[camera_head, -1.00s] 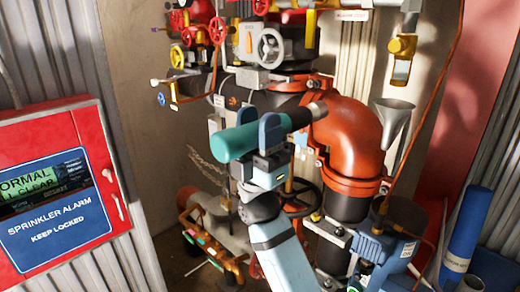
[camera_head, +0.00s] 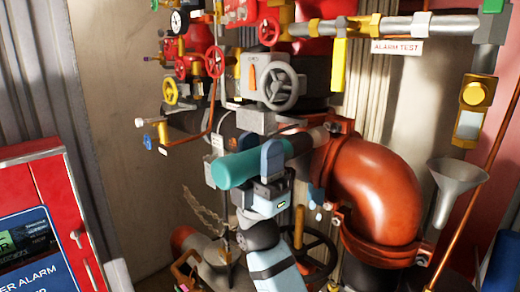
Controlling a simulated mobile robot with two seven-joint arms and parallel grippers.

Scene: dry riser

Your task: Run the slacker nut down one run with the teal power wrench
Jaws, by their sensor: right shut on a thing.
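My right gripper (camera_head: 272,160) is shut on the teal power wrench (camera_head: 238,168), its blue fingers on either side of the wrench body. The wrench lies nearly level, its teal end to the left. Its dark nose (camera_head: 318,138) points right, towards the upper flange of the orange pipe elbow (camera_head: 375,190). I cannot tell whether the nose touches anything. Small pale bolt ends (camera_head: 317,206) show on the flange below the nose. The slacker nut cannot be told apart here. My left gripper is not in view.
A grey handwheel (camera_head: 277,86) and red valve wheels (camera_head: 215,62) stand above the wrench. A dark handwheel (camera_head: 318,255) is below it. A metal funnel (camera_head: 455,185) is at the right. A red alarm cabinet (camera_head: 55,195) is at the lower left.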

